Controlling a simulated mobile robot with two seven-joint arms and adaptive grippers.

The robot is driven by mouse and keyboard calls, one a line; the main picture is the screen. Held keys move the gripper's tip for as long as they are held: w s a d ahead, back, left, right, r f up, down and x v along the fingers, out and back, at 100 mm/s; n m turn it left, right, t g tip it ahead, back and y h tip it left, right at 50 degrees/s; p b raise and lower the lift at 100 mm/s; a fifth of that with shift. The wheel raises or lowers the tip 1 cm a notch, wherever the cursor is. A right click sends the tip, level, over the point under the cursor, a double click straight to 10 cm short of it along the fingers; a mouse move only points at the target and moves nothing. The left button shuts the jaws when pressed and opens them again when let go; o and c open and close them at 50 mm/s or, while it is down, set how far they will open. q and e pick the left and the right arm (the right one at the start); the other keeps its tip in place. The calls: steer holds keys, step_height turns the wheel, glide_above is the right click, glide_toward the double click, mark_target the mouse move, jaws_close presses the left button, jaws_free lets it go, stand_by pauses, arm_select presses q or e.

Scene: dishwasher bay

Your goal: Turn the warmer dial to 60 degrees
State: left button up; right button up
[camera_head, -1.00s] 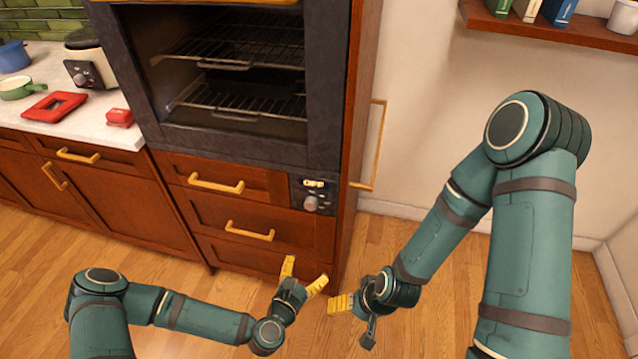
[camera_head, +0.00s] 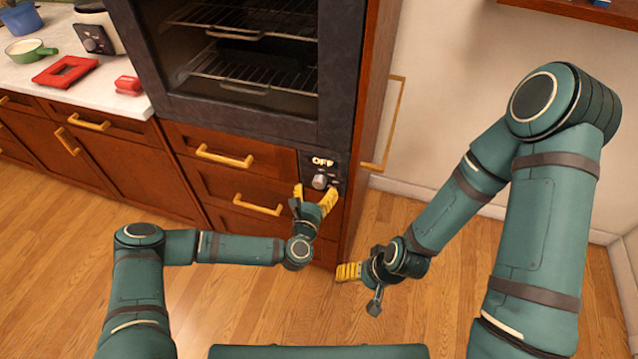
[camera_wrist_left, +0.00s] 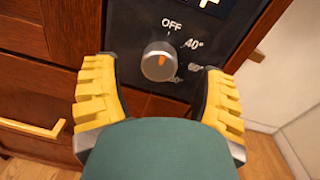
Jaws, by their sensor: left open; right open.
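The warmer dial (camera_head: 319,181) is a round silver knob on a black panel (camera_head: 310,160) low on the tall oven cabinet. My right gripper (camera_head: 348,271) is open and empty, low in front of the cabinet, seen edge-on.
Drawers with brass handles (camera_head: 224,157) are left of the panel. The oven (camera_head: 240,125) with wire racks is above. A brass handle (camera_head: 388,125) sticks out at the cabinet's right side. A counter (camera_head: 95,103) with red items and a pan is at left.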

mark_target(318, 185)
arm_select(q)
steer(key=shift+x, duration=1.5)
steer(key=c, duration=1.2)
